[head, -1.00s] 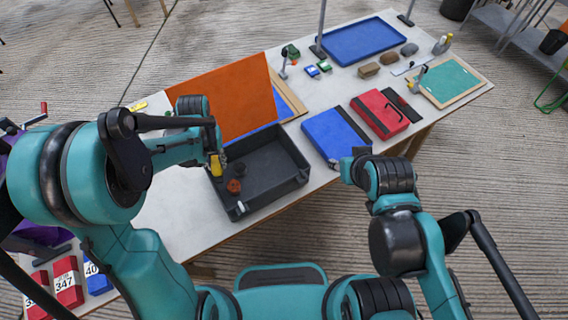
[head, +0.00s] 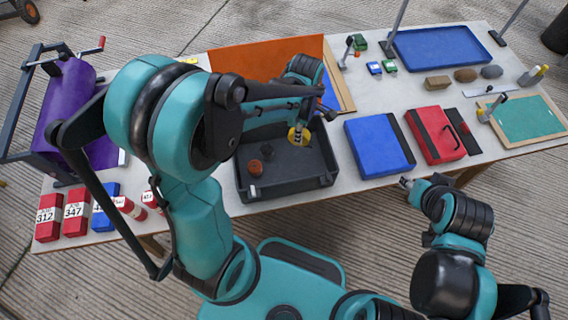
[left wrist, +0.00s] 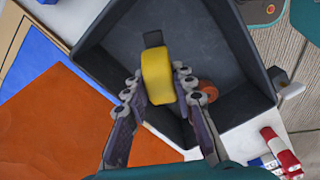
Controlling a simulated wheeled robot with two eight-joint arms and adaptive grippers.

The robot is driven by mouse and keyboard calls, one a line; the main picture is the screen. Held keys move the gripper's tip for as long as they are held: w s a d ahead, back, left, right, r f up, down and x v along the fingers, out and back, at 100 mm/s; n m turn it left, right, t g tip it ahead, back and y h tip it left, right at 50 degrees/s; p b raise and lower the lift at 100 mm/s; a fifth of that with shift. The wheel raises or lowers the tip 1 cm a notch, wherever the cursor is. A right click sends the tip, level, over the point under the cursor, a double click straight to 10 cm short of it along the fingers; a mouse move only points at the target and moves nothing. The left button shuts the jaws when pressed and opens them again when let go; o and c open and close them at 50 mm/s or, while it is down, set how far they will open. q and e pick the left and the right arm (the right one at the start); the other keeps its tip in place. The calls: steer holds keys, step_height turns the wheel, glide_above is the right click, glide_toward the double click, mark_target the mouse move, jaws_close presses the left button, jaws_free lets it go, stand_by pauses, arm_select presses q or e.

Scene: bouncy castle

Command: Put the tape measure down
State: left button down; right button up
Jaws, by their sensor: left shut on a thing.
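The yellow tape measure (head: 298,138) is between the fingers of my left gripper (head: 303,128), over the far right part of a dark grey open crate (head: 243,190). In the left wrist view the tape measure (left wrist: 157,75) is gripped between the two fingertips (left wrist: 158,88), with the crate floor (left wrist: 205,40) behind it. I cannot tell whether it touches the crate floor. My right gripper (head: 406,183) is at the table's front edge, near the blue case (head: 375,145); its fingers are too small to read.
An orange-red round thing (head: 255,167) and a small dark thing lie in the crate. An orange panel (head: 265,58) stands behind it. A red case (head: 432,135) lies right of the blue case. Numbered red and blue boxes (head: 76,212) stand at the front left.

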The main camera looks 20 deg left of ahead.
arm_select(q)
steer(key=n, duration=0.3)
steer(key=f+n+b, duration=0.1)
steer(key=n, duration=0.1)
steer(key=shift+s+d, duration=0.2)
steer(key=shift+d, duration=0.2)
steer(key=shift+f+n, duration=0.4)
steer(key=b, duration=0.4)
glide_above(300, 161)
step_height(300, 161, down, 9)
steer(key=shift+w+a+f, duration=0.1)
steer(key=shift+f, duration=0.1)
steer(key=shift+r, duration=0.1)
steer(key=c, duration=1.3)
jaws_free()
steer(key=shift+o, duration=0.2)
